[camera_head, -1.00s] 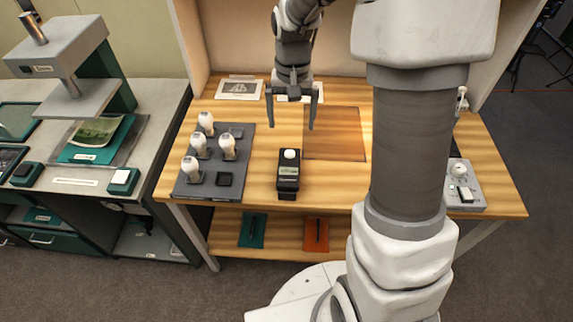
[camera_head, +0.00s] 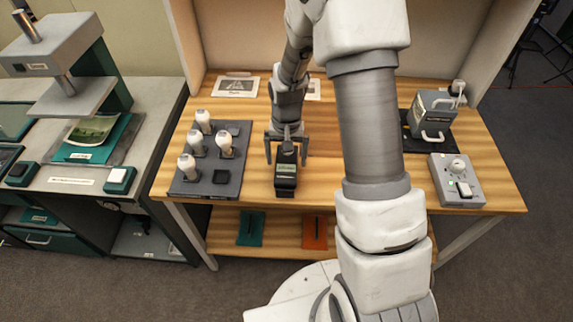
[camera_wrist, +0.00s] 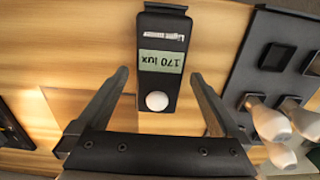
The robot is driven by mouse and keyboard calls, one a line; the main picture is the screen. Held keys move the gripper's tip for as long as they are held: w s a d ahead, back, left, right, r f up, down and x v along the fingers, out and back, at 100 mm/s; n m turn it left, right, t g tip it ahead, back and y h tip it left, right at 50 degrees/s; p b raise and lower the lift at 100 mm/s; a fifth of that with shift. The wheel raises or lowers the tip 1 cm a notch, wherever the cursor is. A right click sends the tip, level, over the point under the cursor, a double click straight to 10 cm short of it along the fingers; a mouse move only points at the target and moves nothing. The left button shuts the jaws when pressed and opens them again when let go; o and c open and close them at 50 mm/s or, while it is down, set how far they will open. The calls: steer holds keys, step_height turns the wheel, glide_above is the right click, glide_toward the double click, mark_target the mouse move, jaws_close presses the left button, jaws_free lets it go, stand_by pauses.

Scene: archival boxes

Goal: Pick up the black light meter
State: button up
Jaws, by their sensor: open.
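The black light meter (camera_head: 285,182) stands on the wooden table, just right of the grey bulb tray. In the wrist view the light meter (camera_wrist: 176,25) shows a green display reading "170 lux" and a white dome. My gripper (camera_head: 286,160) is open, with one finger to each side of the meter's dome end as seen from the head. In the wrist view the open fingers (camera_wrist: 159,75) flank the meter with gaps on both sides. Contact is not seen, and I cannot tell how far above or around it they are. The gripper hides the dome in the head view.
The grey tray (camera_head: 182,184) with several white bulbs stands close on the left. A grey switch box (camera_head: 458,190) and a grey device with handles (camera_head: 432,112) are on the right. A green item (camera_head: 250,228) and an orange item (camera_head: 315,232) lie on the lower shelf.

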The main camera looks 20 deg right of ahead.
steer(key=shift+f, duration=0.85)
steer(key=shift+c, duration=0.2)
steer(key=c, duration=1.4)
steer(key=shift+r, duration=0.1)
